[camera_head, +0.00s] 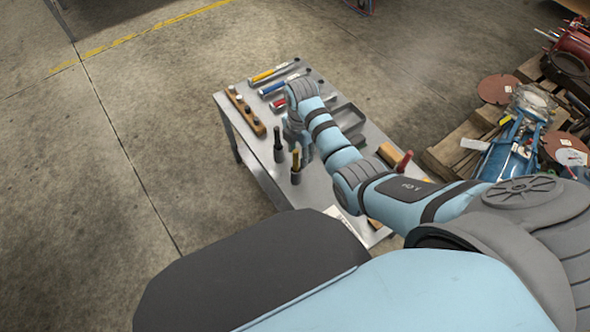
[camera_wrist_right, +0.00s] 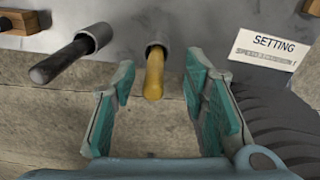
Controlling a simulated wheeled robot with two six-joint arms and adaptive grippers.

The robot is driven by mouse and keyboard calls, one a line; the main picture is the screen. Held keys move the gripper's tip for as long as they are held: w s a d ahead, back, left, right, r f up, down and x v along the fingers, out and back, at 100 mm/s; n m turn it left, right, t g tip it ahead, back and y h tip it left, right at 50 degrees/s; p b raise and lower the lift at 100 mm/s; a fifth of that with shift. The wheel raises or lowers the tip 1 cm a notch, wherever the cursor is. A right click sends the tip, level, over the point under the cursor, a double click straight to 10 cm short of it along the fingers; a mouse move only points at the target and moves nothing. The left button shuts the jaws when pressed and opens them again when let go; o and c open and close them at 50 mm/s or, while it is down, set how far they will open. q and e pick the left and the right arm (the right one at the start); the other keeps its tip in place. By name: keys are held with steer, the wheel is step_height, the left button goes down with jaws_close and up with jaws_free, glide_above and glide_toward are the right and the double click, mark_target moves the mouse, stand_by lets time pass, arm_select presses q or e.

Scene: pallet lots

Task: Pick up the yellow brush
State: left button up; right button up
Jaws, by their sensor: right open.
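The yellow brush (camera_head: 296,158) stands handle up in a grey cup (camera_head: 296,177) near the left edge of the metal table (camera_head: 322,190). In the right wrist view, the yellow handle (camera_wrist_right: 154,83) points toward the camera, between the two open teal fingers of my right gripper (camera_wrist_right: 160,76). A gap shows on both sides of the handle. The brush's lower end is hidden in its cup. In the head view, my right gripper (camera_head: 298,138) is close to the brush and partly hidden by my arm. My left gripper is not in view.
A black-handled tool (camera_wrist_right: 62,60) stands in another cup close left of the brush. A wooden rack (camera_head: 246,112), several long tools (camera_head: 268,75) and a grey tray (camera_head: 350,116) are on the table. A "SETTING" card (camera_wrist_right: 270,48) lies right of the brush. A loaded pallet (camera_head: 455,150) stands at right.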

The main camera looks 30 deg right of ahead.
mark_target(296, 164)
steer(key=f+b, duration=0.1)
steer(key=f, duration=0.1)
steer(key=f+b, duration=0.1)
steer(key=f, duration=0.1)
steer(key=a+f+b, duration=0.1)
steer(key=f, duration=0.1)
steer(key=shift+w+f, duration=0.15)
jaws_close()
